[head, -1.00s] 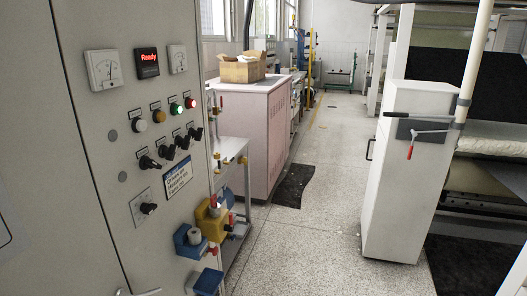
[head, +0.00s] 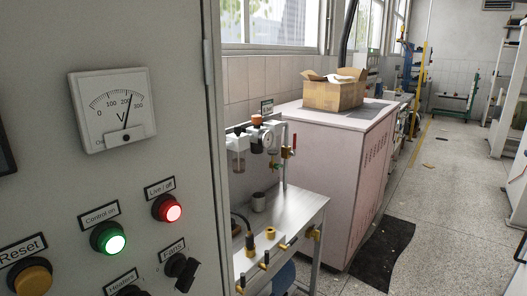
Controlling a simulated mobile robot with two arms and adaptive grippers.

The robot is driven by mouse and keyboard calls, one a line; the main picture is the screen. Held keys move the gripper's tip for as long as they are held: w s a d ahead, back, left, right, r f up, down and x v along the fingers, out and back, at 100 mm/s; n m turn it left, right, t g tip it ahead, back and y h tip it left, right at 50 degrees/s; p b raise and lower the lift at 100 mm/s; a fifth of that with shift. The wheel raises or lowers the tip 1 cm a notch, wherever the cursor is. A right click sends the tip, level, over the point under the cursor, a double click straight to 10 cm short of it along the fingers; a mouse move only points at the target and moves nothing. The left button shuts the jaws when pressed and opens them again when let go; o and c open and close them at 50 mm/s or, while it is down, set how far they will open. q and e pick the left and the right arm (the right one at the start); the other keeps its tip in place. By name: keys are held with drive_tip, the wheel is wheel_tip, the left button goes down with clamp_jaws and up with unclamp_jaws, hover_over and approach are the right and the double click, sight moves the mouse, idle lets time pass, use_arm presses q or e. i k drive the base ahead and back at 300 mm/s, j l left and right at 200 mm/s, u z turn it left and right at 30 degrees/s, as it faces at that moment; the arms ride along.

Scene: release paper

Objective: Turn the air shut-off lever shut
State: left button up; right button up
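A small red lever (head: 294,142) stands upright on a thin vertical pipe, to the right of an air filter and gauge unit (head: 258,138) above a metal bench. A small label (head: 267,106) sits above the unit, too small to read surely. The lever looks roughly in line with the pipe, but its exact angle is hard to tell at this size. Neither of my grippers shows in the head view.
A grey control cabinet (head: 185,35) with a voltmeter, lit buttons and knobs fills the left. A pink cabinet (head: 335,150) bears a cardboard box (head: 335,92). Open floor (head: 440,200) lies right.

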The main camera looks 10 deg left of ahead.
sight(291, 153)
drive_tip(key=i+u, duration=0.1)
drive_tip(key=i+l, duration=0.15)
drive_tip(key=l, duration=0.3)
drive_tip(key=i+l+u, duration=0.1)
drive_tip(key=l, duration=0.35)
drive_tip(key=i+l, duration=0.15)
drive_tip(key=l, duration=0.35)
